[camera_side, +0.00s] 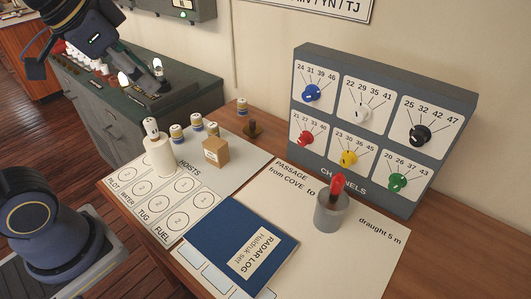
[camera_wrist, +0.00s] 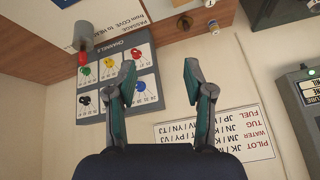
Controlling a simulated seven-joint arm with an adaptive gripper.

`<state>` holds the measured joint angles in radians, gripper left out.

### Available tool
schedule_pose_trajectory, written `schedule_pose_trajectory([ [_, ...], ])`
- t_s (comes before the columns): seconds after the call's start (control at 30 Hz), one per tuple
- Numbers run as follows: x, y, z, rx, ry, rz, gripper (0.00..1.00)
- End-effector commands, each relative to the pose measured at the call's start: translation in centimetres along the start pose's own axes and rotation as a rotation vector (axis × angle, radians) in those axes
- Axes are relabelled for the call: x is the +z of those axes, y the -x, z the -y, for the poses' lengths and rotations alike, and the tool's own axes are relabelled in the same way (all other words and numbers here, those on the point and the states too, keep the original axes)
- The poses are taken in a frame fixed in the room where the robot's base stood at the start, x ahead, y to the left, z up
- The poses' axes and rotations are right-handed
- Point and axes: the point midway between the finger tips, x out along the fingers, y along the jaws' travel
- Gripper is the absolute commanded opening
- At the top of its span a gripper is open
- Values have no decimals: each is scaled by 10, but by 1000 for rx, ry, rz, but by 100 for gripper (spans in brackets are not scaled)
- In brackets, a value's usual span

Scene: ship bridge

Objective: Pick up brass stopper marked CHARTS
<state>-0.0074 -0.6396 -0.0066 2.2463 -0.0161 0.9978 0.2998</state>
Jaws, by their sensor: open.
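A small dark brass-coloured stopper (camera_side: 253,129) stands on the wooden desk in the side view, behind the white HOSTS sheet. It also shows near the top of the wrist view (camera_wrist: 184,23); I cannot read any marking on it. My gripper (camera_wrist: 160,67) is open and empty in the wrist view, its two fingers apart with wall between them. In the side view my gripper is high at the upper left, over the grey console and well apart from the stopper.
A CHANNELS panel (camera_side: 350,182) with coloured knobs stands at the desk's back right. A grey cylinder (camera_side: 331,212) with a red top stands on the chart. A cardboard box (camera_side: 215,152), a white cylinder (camera_side: 160,157) and several small capped pieces stand near the stopper. A blue RADAR LOG (camera_side: 220,235) lies in front.

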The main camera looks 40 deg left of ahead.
Motion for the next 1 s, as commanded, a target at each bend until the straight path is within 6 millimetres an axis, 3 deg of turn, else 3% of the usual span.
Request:
schedule_pose_trajectory([
  [0.03,-25,2,8,3,-47,9,52],
  [0.13,-71,0,23,15,-141,31,52],
  [0.27,-128,-24,47,41,-244,73,52],
  [0.37,-164,-59,68,71,-304,111,52],
  [0.5,-196,-127,96,123,-351,169,52],
  [0.67,-199,-210,120,181,-337,239,52],
  [0.8,-181,-262,128,221,-304,299,52],
  [1.0,-158,-296,128,250,-283,346,52],
])
